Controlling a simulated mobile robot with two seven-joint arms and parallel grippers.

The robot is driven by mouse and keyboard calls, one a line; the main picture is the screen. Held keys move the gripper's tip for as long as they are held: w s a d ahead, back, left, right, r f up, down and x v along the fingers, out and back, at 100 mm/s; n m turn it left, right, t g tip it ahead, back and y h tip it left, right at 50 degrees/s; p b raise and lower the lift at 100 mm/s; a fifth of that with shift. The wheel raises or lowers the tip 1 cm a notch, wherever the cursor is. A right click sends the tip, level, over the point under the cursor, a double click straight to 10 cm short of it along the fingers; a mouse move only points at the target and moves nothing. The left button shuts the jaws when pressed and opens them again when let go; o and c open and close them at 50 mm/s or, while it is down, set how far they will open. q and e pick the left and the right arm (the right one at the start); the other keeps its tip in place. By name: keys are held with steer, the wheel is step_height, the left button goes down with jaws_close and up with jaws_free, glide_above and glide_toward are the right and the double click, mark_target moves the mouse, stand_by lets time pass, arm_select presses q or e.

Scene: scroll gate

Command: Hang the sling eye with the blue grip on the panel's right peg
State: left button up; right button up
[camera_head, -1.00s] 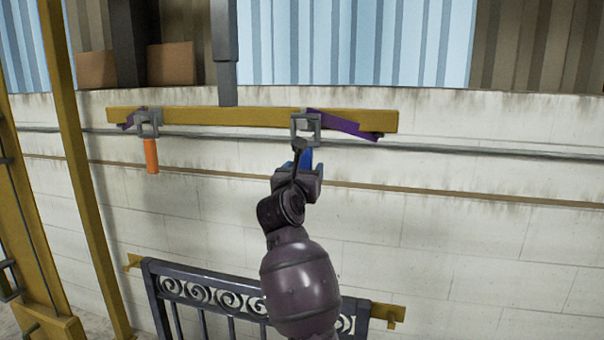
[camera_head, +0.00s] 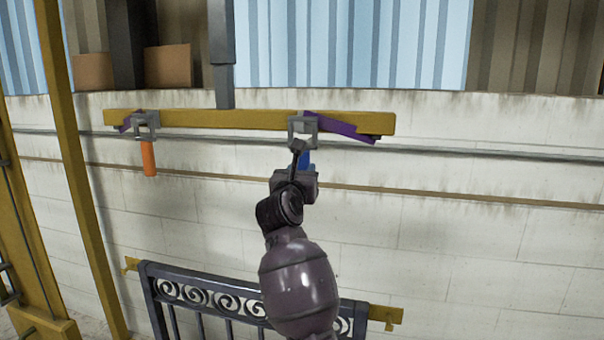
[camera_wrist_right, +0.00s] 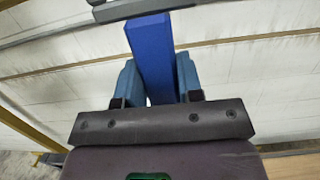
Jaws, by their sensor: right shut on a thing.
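The sling eye with the blue grip is a grey square frame (camera_head: 303,131) at the right part of the yellow beam, beside a purple strap (camera_head: 342,127). Its blue grip (camera_head: 305,160) hangs below it, partly hidden by my right gripper (camera_head: 300,174). In the right wrist view the blue grip (camera_wrist_right: 150,50) stands between the two fingers of my right gripper (camera_wrist_right: 157,88), which is shut on it. The dark scrollwork panel (camera_head: 215,290) is lower down, partly hidden by my right arm. Its right peg (camera_head: 386,314) is yellow and bare. My left gripper is not in view.
The yellow beam (camera_head: 215,119) hangs from a grey post (camera_head: 222,60). Another grey eye (camera_head: 146,122) with an orange grip (camera_head: 149,158) hangs at its left. The panel's left peg (camera_head: 131,264) is bare. A yellow post (camera_head: 80,180) stands at left. Space right of my arm is clear.

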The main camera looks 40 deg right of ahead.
steer(key=shift+r, duration=0.25)
steer(key=shift+r+p, duration=0.3)
steer(key=shift+p, duration=0.2)
steer(key=shift+r+p, duration=0.3)
steer(key=shift+s+a, duration=0.1)
steer(key=shift+a, duration=0.05)
steer(key=r+v, duration=0.1)
steer(key=v, duration=0.5)
steer(key=shift+s+a, duration=0.25)
steer(key=shift+a, duration=0.1)
stand_by(0.8)
steer(key=v, duration=0.5)
steer(key=shift+r, duration=0.4)
stand_by(0.3)
steer(key=shift+a+f, duration=0.1)
